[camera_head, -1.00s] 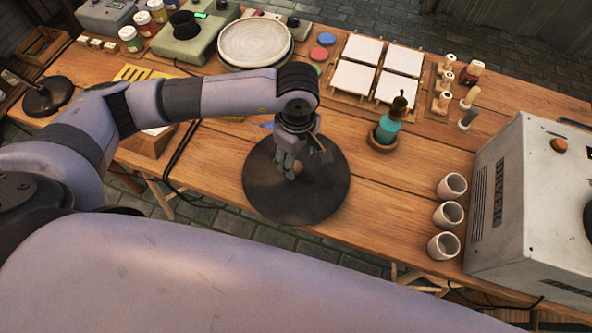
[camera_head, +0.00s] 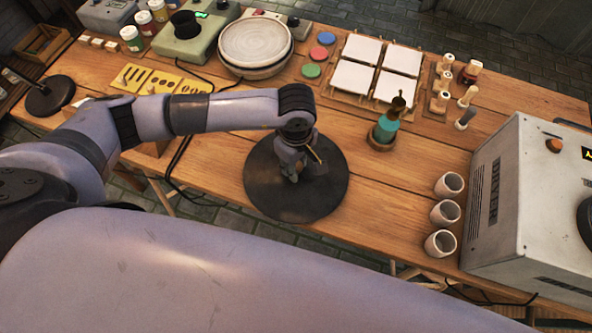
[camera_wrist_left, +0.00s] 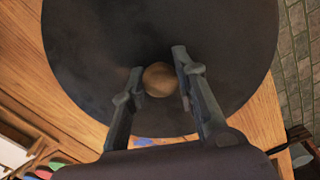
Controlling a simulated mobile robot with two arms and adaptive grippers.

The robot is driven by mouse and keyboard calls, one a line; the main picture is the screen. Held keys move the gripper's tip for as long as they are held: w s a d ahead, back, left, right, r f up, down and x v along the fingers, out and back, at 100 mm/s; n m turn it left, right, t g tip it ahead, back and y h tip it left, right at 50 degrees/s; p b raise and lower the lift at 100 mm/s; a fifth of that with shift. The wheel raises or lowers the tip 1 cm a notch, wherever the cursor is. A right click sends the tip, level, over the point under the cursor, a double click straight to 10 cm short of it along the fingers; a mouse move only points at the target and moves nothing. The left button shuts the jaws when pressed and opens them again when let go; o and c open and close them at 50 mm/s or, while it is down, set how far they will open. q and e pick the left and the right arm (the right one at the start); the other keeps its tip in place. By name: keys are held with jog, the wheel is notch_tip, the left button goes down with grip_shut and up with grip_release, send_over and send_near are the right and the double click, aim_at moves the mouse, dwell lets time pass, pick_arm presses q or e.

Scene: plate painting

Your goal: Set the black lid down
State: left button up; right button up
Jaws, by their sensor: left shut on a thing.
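The black lid (camera_head: 328,190) is a wide dark disc near the table's front edge. In the head view I cannot tell whether it rests on the wood or hangs just above it. My left gripper (camera_head: 291,175) is over its middle, pointing down. In the left wrist view the lid (camera_wrist_left: 85,50) fills most of the picture, with a round wooden knob (camera_wrist_left: 159,80) at its centre. The fingers of my left gripper (camera_wrist_left: 158,72) stand on both sides of this knob and are shut on it. My right gripper is not in view.
A teal bottle (camera_head: 385,130) stands in a small pot right of the lid. Several white cups (camera_head: 444,213) stand near the front edge beside a grey kiln-like box (camera_head: 510,220). Bare wood (camera_head: 385,195) lies right of the lid.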

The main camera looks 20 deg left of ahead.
pick_arm(q)
grip_shut()
jog(key=shift+r, duration=0.1)
